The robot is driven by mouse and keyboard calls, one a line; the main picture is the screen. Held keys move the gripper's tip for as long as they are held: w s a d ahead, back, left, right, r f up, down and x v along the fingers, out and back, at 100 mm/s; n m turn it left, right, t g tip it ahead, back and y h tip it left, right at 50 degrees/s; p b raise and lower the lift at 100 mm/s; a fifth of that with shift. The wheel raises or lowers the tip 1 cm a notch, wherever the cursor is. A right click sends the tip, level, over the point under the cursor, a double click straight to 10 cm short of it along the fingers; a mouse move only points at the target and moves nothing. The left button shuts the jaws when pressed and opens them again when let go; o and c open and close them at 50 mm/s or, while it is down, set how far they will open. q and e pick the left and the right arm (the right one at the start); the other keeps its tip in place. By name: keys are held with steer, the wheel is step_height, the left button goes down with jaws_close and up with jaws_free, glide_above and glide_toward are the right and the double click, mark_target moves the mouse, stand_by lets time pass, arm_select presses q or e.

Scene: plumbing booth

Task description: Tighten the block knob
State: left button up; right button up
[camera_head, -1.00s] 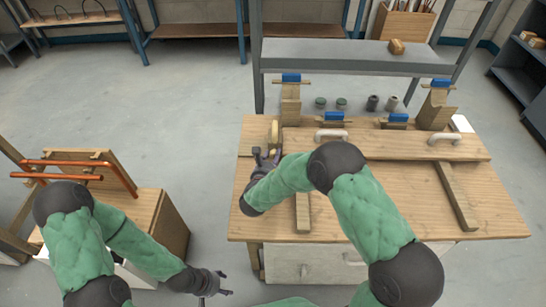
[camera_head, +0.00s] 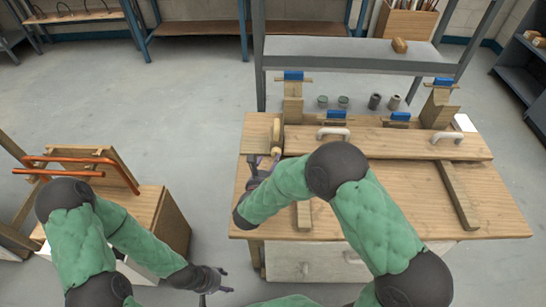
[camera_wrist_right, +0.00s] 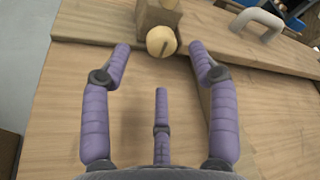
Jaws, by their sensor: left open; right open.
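The round pale wooden knob (camera_wrist_right: 161,41) sits on the near face of a wooden block (camera_wrist_right: 158,14) at the top of the right wrist view. A dark slot or line marks its face. In the head view the knob (camera_head: 276,151) is at the left end of the long board. My right gripper (camera_wrist_right: 160,66) is open and empty, its purple fingers spread toward the knob, apart from it. In the head view my right gripper (camera_head: 263,166) is just in front of the knob. My left gripper (camera_head: 219,280) is open and empty, low and left of the workbench.
The workbench (camera_head: 400,222) carries a long board with white handles (camera_head: 333,132), several blue-topped clamps (camera_head: 293,76) and a loose wooden bar (camera_head: 455,195). Small cylinders (camera_head: 375,101) stand behind. A wooden stand with orange pipes (camera_head: 70,160) is at the left.

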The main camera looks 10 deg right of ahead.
steer(key=v, duration=0.6)
stand_by(0.4)
